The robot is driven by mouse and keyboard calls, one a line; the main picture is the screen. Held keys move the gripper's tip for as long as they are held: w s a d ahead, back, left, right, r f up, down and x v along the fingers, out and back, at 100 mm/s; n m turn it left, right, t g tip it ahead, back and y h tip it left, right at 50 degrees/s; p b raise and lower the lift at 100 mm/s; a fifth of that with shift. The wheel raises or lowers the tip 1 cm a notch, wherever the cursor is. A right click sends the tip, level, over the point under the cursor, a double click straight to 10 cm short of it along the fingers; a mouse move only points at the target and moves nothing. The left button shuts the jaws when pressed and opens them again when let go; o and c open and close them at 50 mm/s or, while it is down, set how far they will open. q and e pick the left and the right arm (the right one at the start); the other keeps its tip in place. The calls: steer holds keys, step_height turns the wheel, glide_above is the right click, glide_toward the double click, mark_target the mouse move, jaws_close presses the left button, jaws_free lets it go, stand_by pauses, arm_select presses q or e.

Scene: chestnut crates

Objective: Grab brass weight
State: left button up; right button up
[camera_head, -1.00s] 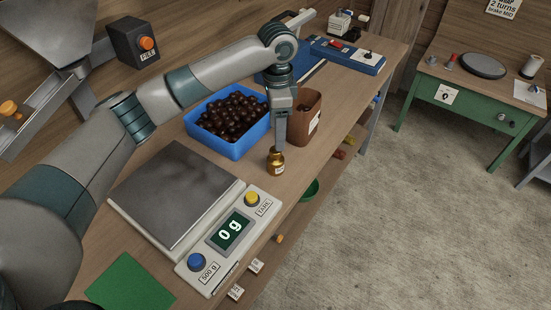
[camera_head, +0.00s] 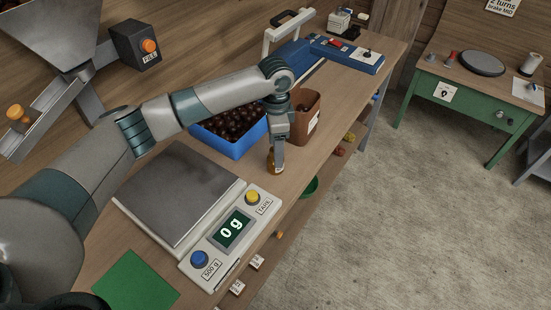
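The brass weight (camera_head: 270,168) stands on the wooden bench near its front edge, just beyond the scale's right corner. My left gripper (camera_head: 278,162) points down at it, and its fingers come down beside or around the weight and hide much of it. The fingers are seen edge-on, so I cannot tell whether they are open or shut on it. My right gripper is not in view.
A scale (camera_head: 232,254) reading 0 g stands in front of the gripper. A blue crate (camera_head: 235,150) of chestnuts and a brown container (camera_head: 306,124) stand close behind it. A green mat (camera_head: 135,284) lies at the near left. The bench edge is close.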

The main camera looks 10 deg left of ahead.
arm_select(q)
steer(key=shift+f+p, duration=0.3)
steer(key=shift+f, duration=1.15)
steer(key=shift+r, duration=0.1)
steer(key=c, duration=1.6)
